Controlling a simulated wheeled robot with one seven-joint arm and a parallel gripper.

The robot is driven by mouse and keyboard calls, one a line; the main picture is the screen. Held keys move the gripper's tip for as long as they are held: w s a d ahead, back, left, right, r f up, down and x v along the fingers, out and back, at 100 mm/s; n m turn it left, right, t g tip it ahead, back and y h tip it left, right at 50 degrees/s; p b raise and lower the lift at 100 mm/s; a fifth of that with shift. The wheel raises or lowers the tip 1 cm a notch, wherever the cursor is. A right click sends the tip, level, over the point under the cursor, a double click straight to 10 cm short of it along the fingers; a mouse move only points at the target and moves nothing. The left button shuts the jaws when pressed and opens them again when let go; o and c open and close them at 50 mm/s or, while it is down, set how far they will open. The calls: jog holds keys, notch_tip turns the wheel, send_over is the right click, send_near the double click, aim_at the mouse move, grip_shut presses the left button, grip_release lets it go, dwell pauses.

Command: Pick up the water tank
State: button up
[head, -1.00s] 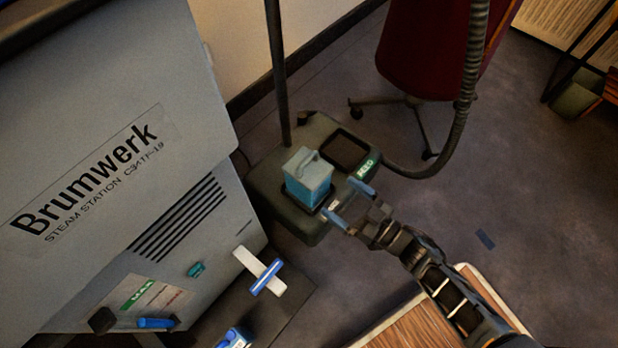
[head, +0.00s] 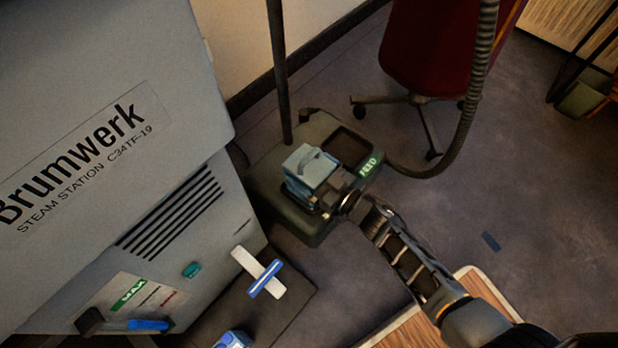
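The water tank (head: 310,166) is a small box with a grey lid, a handle on top and a blue body. It stands upright in a recess of the dark steamer base (head: 268,188). My gripper (head: 322,194) is at the tank's near right side, low on its body. The fingers overlap the tank's lower part in the picture. I cannot tell whether they are closed on it or only around it. The gripper hides part of the tank's near side.
The base has an empty square recess (head: 348,147) beside the tank, a pole (head: 279,70) and a ribbed hose (head: 473,95). A large grey steam station (head: 110,170) stands left. A white-and-blue cross-shaped handle (head: 259,272) is nearer.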

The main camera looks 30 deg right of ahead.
jog(key=c, duration=1.5)
jog(key=shift+w+r, duration=0.1)
jog(key=shift+r, duration=0.05)
